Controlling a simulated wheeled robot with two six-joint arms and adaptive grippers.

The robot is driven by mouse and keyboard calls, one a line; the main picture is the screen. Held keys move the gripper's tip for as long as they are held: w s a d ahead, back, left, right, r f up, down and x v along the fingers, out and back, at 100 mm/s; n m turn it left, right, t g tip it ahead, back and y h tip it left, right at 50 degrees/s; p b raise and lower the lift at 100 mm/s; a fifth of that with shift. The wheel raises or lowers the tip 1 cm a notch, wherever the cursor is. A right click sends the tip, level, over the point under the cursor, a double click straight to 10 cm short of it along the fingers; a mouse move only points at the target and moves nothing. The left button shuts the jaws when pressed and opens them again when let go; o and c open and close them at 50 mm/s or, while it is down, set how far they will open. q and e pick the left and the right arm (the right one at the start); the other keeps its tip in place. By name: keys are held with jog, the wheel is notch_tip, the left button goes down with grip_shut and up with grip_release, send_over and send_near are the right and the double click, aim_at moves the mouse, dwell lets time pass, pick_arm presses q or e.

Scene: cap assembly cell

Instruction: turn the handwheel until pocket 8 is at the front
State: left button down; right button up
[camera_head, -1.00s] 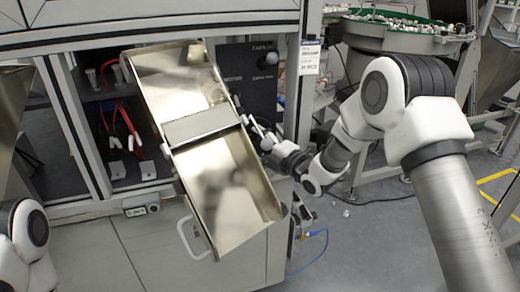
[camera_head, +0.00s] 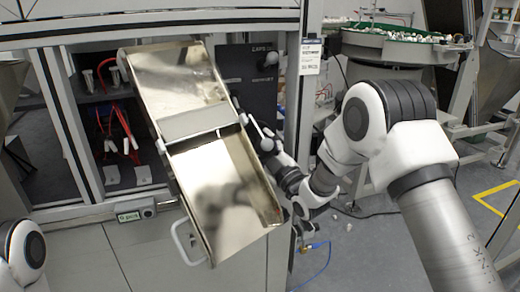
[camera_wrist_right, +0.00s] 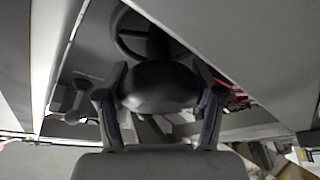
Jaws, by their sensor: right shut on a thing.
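In the right wrist view, my right gripper (camera_wrist_right: 160,105) has its two fingers on either side of a dark rounded grip (camera_wrist_right: 160,82) and is shut on it. A dark curved rim, likely the handwheel (camera_wrist_right: 128,42), shows behind the grip. In the head view, my right gripper (camera_head: 272,160) is beside the right edge of the metal chute and partly hidden. Most of the handwheel is hidden behind the chute there. No pocket or pocket number can be made out. My left gripper is outside the views; only part of my left arm shows at lower left.
The tilted metal chute (camera_head: 185,128) with raised walls fills the middle of the head view, close to my right arm. A dark panel (camera_head: 262,85) stands behind it. A cabinet with red cables (camera_head: 128,128) is left. A bowl of caps (camera_head: 400,38) stands at back right.

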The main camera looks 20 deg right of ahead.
jog(key=shift+m, duration=0.4)
jog(key=o, duration=1.2)
jog(key=v, duration=1.2)
jog(key=shift+a+f, duration=0.1)
